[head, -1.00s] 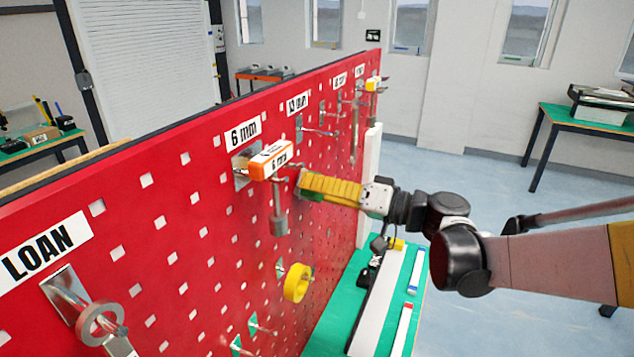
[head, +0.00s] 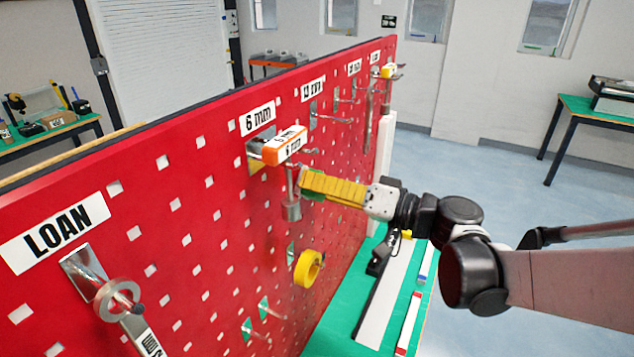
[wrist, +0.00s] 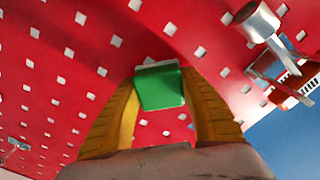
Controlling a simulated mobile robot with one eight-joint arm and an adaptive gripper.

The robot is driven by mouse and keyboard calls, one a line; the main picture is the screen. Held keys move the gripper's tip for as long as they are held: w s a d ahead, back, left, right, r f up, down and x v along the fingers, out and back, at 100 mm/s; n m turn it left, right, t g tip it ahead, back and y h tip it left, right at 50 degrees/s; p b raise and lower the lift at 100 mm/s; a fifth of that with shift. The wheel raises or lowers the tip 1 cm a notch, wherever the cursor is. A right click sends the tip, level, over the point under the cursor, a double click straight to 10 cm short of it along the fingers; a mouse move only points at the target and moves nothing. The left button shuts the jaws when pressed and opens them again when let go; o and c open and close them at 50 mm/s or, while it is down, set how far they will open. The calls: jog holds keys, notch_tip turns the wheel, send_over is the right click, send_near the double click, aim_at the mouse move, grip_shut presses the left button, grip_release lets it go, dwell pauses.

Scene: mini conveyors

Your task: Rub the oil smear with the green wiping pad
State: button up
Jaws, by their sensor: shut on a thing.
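The green wiping pad (wrist: 160,90) is between the two yellow fingers of my gripper (wrist: 160,95) in the wrist view, with a pale strip along its far edge. In the head view my gripper (head: 304,184) is at the red pegboard, just right of a hanging hammer-like tool (head: 292,195). Only a little green shows at its fingertips there. The fingers are shut on the pad, which faces the board. I cannot tell if the pad touches the board. I cannot make out the oil smear in either view.
The red pegboard (head: 190,235) has several hooks with tools standing out from it. A yellow ring (head: 308,268) hangs below. A green bench top (head: 340,310) lies under the board.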

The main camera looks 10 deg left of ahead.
jog(key=shift+v, duration=2.95)
jog(key=v, duration=0.3)
